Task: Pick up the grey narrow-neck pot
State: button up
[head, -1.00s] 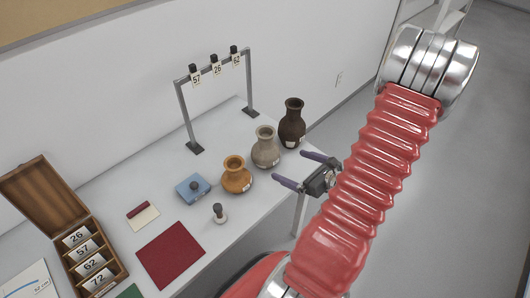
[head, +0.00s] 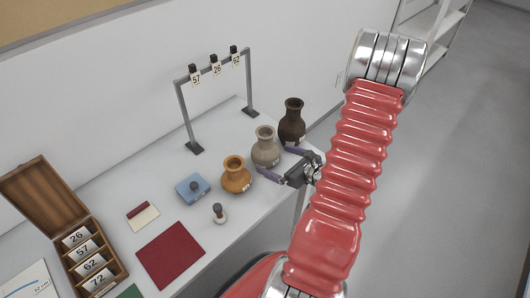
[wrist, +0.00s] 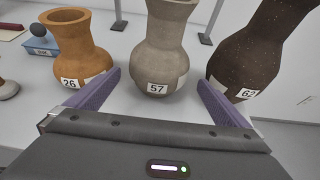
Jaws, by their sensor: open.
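The grey narrow-neck pot (head: 265,148) stands upright on the table between an orange pot and a dark brown pot. In the wrist view the grey pot (wrist: 164,50) is straight ahead and carries a label reading 57. My gripper (head: 279,164) is open, its purple fingers pointing at the grey pot. In the wrist view the fingers of my gripper (wrist: 155,88) spread to the left and right of the grey pot's lower body, with nothing held. I cannot tell whether a finger touches it.
The orange pot (head: 236,177), labelled 26 in the wrist view, stands left of the grey pot. The dark brown pot (head: 292,125), labelled 62, stands close on its right. A metal frame (head: 185,115) with hanging number tags is behind.

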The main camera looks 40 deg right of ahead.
aim_at(265, 155)
jog(key=shift+w+f, duration=0.2)
jog(key=shift+w, duration=0.3)
jog(key=shift+x, duration=2.6)
jog(key=shift+a, duration=0.2)
jog(key=shift+c, duration=0.5)
jog(key=shift+r, duration=0.1)
jog(key=c, duration=1.5)
